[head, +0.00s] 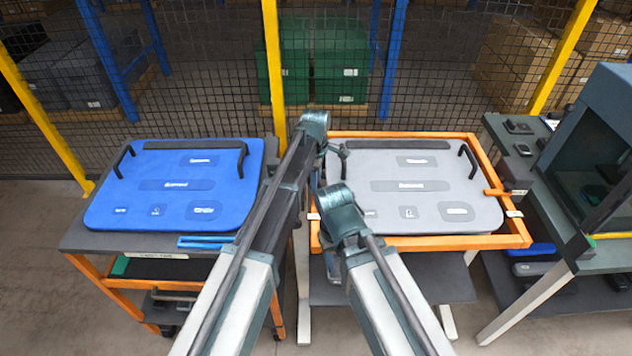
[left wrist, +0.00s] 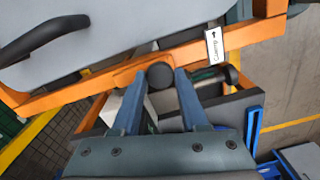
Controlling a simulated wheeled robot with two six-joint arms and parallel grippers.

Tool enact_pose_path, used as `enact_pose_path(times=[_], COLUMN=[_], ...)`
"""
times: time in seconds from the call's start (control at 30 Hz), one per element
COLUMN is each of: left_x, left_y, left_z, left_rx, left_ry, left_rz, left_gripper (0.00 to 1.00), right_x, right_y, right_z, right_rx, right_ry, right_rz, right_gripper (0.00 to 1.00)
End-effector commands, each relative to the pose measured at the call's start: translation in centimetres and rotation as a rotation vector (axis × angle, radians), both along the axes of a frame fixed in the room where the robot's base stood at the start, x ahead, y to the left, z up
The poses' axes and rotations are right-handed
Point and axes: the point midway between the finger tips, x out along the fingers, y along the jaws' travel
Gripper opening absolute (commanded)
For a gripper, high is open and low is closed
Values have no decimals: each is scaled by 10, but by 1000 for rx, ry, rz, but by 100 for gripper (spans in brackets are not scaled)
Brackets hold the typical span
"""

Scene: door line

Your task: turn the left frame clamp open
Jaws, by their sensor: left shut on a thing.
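The orange frame (head: 440,242) surrounds a grey panel (head: 400,172) with two black handles. In the left wrist view, my left gripper (left wrist: 160,77) is shut on the dark round knob of the left frame clamp (left wrist: 160,76), with one finger on each side. The orange clamp bar seems to lie along the frame's rail. A white label (left wrist: 214,46) sits on the rail beside it. In the head view my arms hide most of this clamp and the left fingertips. The right frame clamp (head: 496,192) points inward over the panel's edge. My right gripper's fingers do not show.
A blue panel (head: 190,178) lies on a cart at the left. A grey machine (head: 600,130) stands at the right. A mesh fence with yellow posts (head: 273,70) runs behind. My two forearms are close together in front of the frame's left side.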

Motion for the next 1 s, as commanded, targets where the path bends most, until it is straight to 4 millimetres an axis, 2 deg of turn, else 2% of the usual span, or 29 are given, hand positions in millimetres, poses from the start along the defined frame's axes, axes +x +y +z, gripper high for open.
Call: enact_pose_path(times=[0.07,0.1,0.23,0.67,0.87,1.0], left_x=[0,0,0,0,0,0], left_y=[0,0,0,0,0,0], left_z=[0,0,0,4,19,37], left_rx=[0,0,0,0,0,0], left_ry=[0,0,0,0,0,0], left_rz=[3,3,2,0,0,0], left_gripper=[0,49,72,74,74,74], right_x=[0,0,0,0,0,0], right_y=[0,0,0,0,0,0], right_z=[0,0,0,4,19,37], right_rx=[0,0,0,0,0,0], right_ry=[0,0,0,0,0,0], right_rz=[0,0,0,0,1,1], right_gripper=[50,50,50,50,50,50])
